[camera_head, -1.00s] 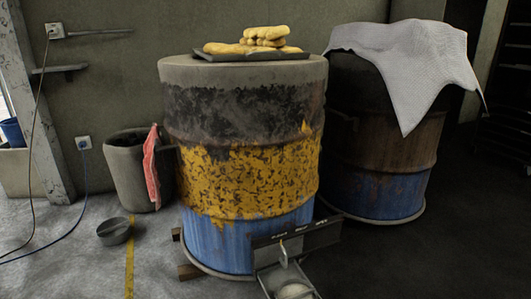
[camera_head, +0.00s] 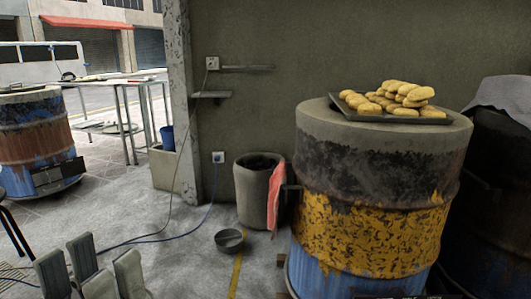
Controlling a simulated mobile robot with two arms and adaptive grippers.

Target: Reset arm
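My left gripper (camera_head: 90,270) is at the bottom left corner of the head view. Its grey fingertips point up and stand apart, with nothing visible between them. It is open and empty, above the concrete floor and well left of the barrel oven. The barrel oven (camera_head: 370,215), with worn yellow and blue paint, stands at the right. On its top is a dark tray (camera_head: 366,116) with several golden bread rolls (camera_head: 405,95) piled on it.
A bin (camera_head: 252,190) with a red cloth (camera_head: 275,195) stands left of the oven, and a metal bowl (camera_head: 230,240) lies on the floor. Another barrel (camera_head: 40,145) and a metal table (camera_head: 125,85) are at the left. Cables cross the floor. A cloth-covered barrel (camera_head: 495,200) is at the right edge.

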